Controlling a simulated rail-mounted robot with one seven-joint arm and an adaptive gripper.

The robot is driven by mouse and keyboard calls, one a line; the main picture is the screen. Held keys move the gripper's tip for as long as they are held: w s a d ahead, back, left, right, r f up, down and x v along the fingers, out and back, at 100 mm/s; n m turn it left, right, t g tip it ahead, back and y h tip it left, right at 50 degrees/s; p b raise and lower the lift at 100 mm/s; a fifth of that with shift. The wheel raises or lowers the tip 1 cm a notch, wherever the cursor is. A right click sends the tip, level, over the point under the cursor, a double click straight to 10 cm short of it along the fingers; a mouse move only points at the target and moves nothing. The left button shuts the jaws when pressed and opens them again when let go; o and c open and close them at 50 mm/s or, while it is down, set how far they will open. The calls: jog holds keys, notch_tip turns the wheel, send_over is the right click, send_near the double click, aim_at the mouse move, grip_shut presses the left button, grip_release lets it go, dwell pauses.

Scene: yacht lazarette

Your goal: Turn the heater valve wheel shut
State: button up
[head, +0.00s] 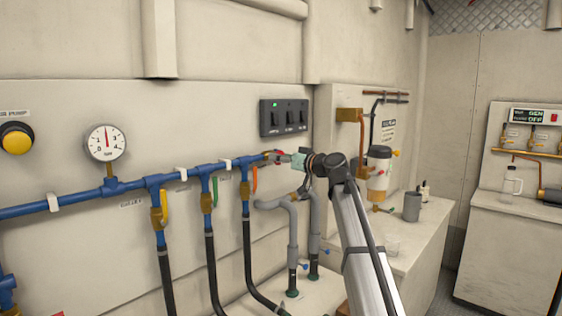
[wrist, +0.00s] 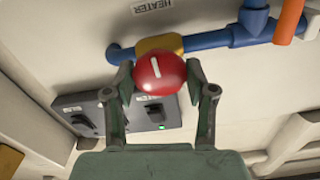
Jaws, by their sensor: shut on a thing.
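The heater valve wheel (wrist: 160,74) is a red round knob with a white mark, in front of a brass valve body (wrist: 160,44) on the blue pipe, under a label reading HEATER (wrist: 168,6). My gripper (wrist: 160,80) has its two fingers on either side of the wheel and is shut on it. In the head view my gripper (head: 292,159) is at the right end of the blue pipe, and only a little of the red wheel (head: 279,153) shows beside it. The wheel's contact with the fingertips is partly hidden.
A black switch panel (head: 284,117) with a green light is on the wall just above my gripper. Grey pipes (head: 292,230) stand below; a counter (head: 420,230) with cups is at right.

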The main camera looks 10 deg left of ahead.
jog(key=m, duration=0.4)
jog(key=shift+m, duration=0.3)
jog(key=m+p, duration=0.1)
jog(key=m, duration=0.3)
jog(key=shift+w+r+m+p, duration=0.1)
jog(key=shift+m+p, duration=0.2)
jog(key=m+p, duration=0.2)
jog(key=m, duration=0.2)
jog(key=shift+m, duration=0.3)
jog(key=m+p, duration=0.3)
jog(key=m, duration=0.1)
jog(key=m+p, duration=0.4)
jog(key=m, duration=0.1)
jog(key=m+p, duration=0.4)
jog(key=shift+m, duration=0.3)
jog(key=m+p, duration=0.5)
jog(key=shift+p, duration=0.3)
jog(key=m+p, duration=0.3)
jog(key=shift+f+m, duration=0.2)
jog(key=shift+m, duration=0.1)
jog(key=shift+f, duration=0.1)
